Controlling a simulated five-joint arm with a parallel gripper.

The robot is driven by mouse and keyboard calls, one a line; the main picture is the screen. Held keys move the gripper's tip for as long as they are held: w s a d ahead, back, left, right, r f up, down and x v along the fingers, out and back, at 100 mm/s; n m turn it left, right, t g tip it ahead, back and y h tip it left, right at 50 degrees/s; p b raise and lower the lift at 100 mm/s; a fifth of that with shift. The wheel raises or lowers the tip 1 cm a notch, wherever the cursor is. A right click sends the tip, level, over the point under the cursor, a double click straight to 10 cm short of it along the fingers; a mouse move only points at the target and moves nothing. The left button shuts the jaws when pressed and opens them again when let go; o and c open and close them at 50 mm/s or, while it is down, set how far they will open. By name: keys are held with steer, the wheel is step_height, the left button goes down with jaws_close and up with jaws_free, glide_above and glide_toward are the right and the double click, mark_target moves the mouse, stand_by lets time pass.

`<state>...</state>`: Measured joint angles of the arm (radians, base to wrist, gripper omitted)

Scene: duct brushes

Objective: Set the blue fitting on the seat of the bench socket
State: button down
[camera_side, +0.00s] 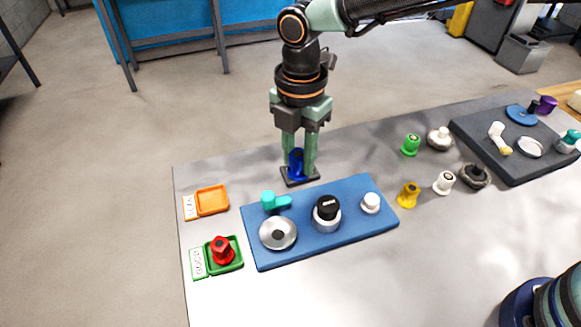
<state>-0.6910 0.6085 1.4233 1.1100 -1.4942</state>
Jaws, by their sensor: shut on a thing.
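The blue fitting (297,163) is between the two green fingers of my gripper (300,168), which are shut on it. It looks upright. A small dark square base (301,181), which looks like the bench socket, is right under the fitting and the fingertips, near the table's far edge. The fingers and the fitting hide most of its middle, so its seat does not show. I cannot tell whether the fitting touches the seat or hangs just above it.
A blue panel (345,239) with knobs lies just in front. An orange tray (212,200) and a green tray holding a red fitting (222,250) are left. Several loose fittings, including a green one (411,145), and a dark board (487,162) are right.

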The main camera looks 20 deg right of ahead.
steer(key=s+a+f+n, duration=0.2)
steer(key=s+a+f, duration=0.1)
steer(key=s+a, duration=0.2)
steer(key=shift+w+a+f, duration=0.1)
steer(key=shift+f, duration=1.4)
steer(key=shift+w+a+f, duration=0.1)
steer(key=shift+f, duration=1.4)
steer(key=shift+f, duration=0.55)
steer(key=c, duration=0.5)
jaws_free()
